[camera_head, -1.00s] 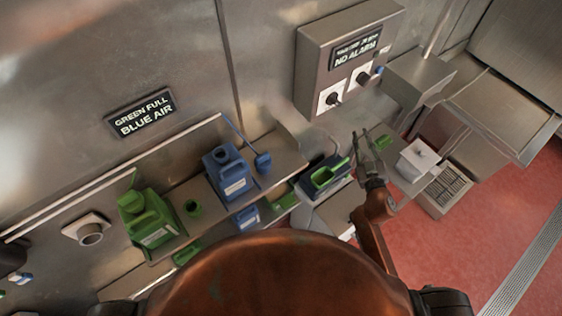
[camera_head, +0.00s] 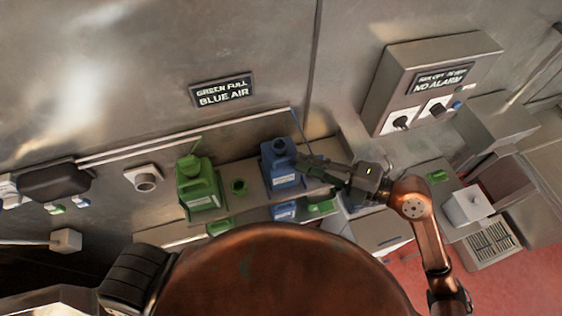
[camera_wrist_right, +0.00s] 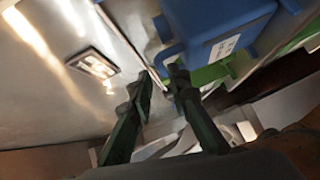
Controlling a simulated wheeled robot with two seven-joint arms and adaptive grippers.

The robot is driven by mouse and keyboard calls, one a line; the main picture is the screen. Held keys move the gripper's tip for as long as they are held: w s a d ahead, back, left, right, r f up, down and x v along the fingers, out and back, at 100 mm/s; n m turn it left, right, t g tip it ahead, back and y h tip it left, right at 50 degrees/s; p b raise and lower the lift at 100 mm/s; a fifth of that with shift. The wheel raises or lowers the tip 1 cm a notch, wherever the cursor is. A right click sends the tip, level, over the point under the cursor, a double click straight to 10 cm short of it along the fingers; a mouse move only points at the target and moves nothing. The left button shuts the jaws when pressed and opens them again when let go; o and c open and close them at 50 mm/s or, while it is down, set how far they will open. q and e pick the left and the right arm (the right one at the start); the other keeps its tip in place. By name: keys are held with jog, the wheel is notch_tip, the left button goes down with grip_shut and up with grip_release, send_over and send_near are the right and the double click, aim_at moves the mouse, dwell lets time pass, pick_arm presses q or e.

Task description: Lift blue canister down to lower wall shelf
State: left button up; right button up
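The blue canister (camera_head: 281,168) stands upright on the upper wall shelf (camera_head: 238,203). It also fills the top of the right wrist view (camera_wrist_right: 215,25), with a white label on its side. My right gripper (camera_head: 308,168) is just right of the canister in the head view. Below the upper shelf, a smaller blue item (camera_head: 284,211) shows at the lower level, mostly hidden. My left gripper is out of view.
A rail runs along the wall behind. A metal control box (camera_head: 430,82) juts out at the right. A white box (camera_head: 467,206) stands farther right.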

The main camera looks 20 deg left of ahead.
aim_at(290, 159)
jog(key=a, duration=0.1)
jog(key=a+p, duration=0.1)
jog(key=a, duration=0.1)
jog(key=w+a+f, duration=0.1)
jog(key=a, duration=0.1)
jog(key=shift+a, duration=0.2)
grip_shut()
